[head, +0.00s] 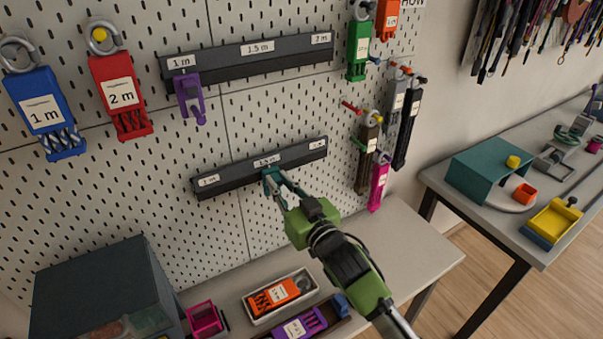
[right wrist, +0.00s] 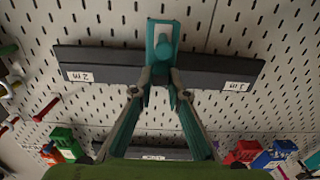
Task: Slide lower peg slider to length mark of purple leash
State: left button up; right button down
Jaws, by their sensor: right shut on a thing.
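The lower rail (head: 225,181) is a dark bar on the pegboard with white length labels, 1 m at left and 1.5 m near the middle. The lower peg slider (head: 268,177) is teal and sits near the 1.5 m label. My right gripper (head: 277,186) is shut on it. In the right wrist view, the fingers (right wrist: 161,82) close on the teal slider (right wrist: 163,38), between the 2 m and 1 m labels. The purple leash (head: 297,328) lies low in the front tray; its label is too small to read. My left gripper is out of view.
An upper rail (head: 230,62) carries a purple slider (head: 190,98) at its 1 m end. Blue (head: 45,115) and red (head: 118,95) leashes hang at left, several more at right. An orange leash (head: 272,297) lies in a white tray; a dark box (head: 100,290) stands left.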

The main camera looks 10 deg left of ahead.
jog(key=shift+s+a, duration=0.15)
jog(key=c, duration=2)
grip_release()
jog(key=shift+o, duration=0.2)
jog(key=v, duration=1.2)
jog(key=shift+f, duration=0.1)
